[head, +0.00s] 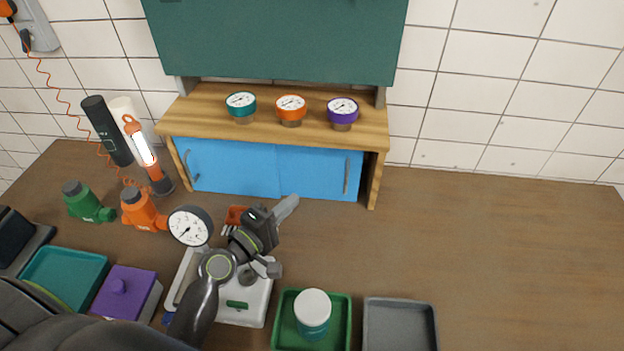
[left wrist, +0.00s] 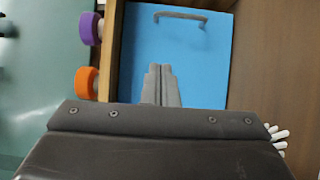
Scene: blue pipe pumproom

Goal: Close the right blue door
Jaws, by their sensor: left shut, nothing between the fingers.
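The right blue door (head: 320,175) is in the front of the wooden cabinet, with its vertical grey handle (head: 346,175) near its right edge. It meets the left blue door (head: 230,167) near the middle, and I see no open gap across the front. In the left wrist view the right blue door (left wrist: 195,65) fills the middle, its handle (left wrist: 180,17) at the top. My left gripper (head: 292,202) is shut and empty, low in front of the right door near the middle seam. Its fingers also show in the left wrist view (left wrist: 160,84), away from the handle. My right gripper is not in view.
Teal, orange (head: 290,108) and purple gauges stand on the cabinet top (head: 200,115). A green tray (head: 280,330) with a white-lidded jar and a grey tray (head: 400,325) are at the front. Orange and green valves stand left. The table right of the cabinet (head: 500,240) is clear.

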